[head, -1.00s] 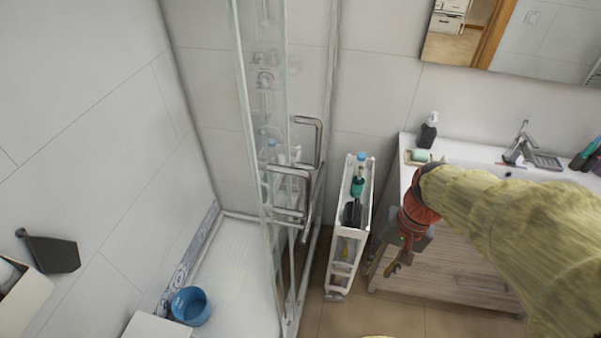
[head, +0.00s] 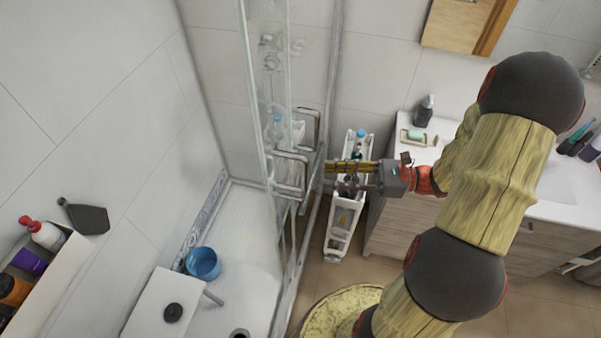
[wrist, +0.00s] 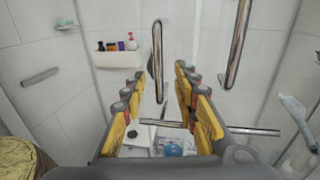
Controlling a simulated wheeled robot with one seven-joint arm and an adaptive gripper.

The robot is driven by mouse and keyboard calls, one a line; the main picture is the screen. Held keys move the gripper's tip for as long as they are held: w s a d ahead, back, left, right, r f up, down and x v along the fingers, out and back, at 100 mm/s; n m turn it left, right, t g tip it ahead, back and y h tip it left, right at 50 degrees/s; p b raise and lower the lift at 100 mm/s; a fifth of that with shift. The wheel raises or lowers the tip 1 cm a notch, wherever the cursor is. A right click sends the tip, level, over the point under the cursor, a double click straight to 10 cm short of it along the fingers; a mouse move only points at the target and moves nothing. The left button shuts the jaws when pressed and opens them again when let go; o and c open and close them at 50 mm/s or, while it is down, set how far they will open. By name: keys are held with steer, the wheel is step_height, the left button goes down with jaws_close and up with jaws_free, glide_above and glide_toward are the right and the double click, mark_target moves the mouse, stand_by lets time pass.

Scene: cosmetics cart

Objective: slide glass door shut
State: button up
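The clear glass door (head: 262,110) of the shower stands nearly edge-on at the middle left in the head view. Chrome handles show on the glass, a nearer one (head: 291,172) and a farther one (head: 314,128). My gripper (head: 328,176) points left at the nearer handle, a short way to its right, with its fingers spread. In the wrist view my gripper (wrist: 158,72) is open and empty; one upright handle bar (wrist: 157,62) appears between and beyond the fingertips. Another handle bar (wrist: 236,45) is to the right. Contact with the glass does not show.
A narrow white cart (head: 341,222) stands below and behind my gripper. The sink cabinet (head: 392,225) is to its right. Inside the shower are a blue bowl (head: 203,264) and a white stool (head: 150,305). A bottle shelf (head: 52,277) is on the left wall.

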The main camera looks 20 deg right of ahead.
mark_target(305, 174)
steer(key=x, duration=0.7)
steer(key=shift+w+a+r+p, duration=0.1)
steer(key=shift+a+p, duration=0.2)
steer(key=shift+a, duration=0.05)
steer(key=shift+c, duration=1.4)
jaws_close()
